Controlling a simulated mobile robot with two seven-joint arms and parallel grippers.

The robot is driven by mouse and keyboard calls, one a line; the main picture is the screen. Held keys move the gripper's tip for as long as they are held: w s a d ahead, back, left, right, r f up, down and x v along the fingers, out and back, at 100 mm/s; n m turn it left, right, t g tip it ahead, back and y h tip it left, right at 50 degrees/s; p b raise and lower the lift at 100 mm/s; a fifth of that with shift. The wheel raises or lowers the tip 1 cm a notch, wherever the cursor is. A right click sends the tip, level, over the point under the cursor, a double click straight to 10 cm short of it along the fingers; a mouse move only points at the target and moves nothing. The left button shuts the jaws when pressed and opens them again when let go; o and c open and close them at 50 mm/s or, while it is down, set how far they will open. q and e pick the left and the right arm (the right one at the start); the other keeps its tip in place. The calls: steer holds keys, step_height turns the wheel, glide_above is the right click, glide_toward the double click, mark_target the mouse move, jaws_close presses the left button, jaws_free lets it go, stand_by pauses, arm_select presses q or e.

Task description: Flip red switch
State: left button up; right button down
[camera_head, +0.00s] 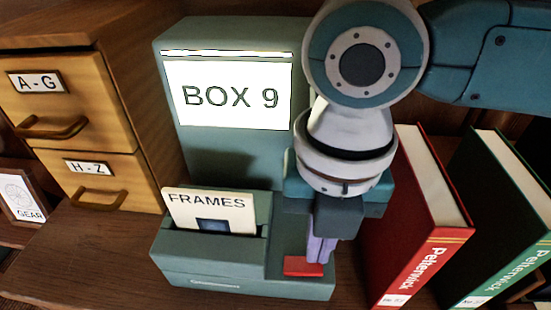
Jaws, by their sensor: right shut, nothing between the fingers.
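The red switch (303,266) is a small flat red piece on the low right part of the teal box unit (215,268), near its front edge. My right gripper (318,258) comes down from above with its fingers together and empty. Its fingertips are right at the red switch and overlap its back edge in the picture. I cannot tell whether they touch it. The gripper body hides the part of the unit behind it. My left gripper is not in view.
A "BOX 9" panel (230,95) and a "FRAMES" card (211,210) are on the unit. A wooden drawer cabinet (85,130) stands left, with a "GEAR" frame (20,197) beside it. A red book (420,220) and a green book (500,215) stand close on the right.

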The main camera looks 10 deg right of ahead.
steer(key=shift+f, duration=0.35)
stand_by(0.4)
step_height(320, 180, up, 7)
steer(key=p, duration=0.7)
stand_by(0.3)
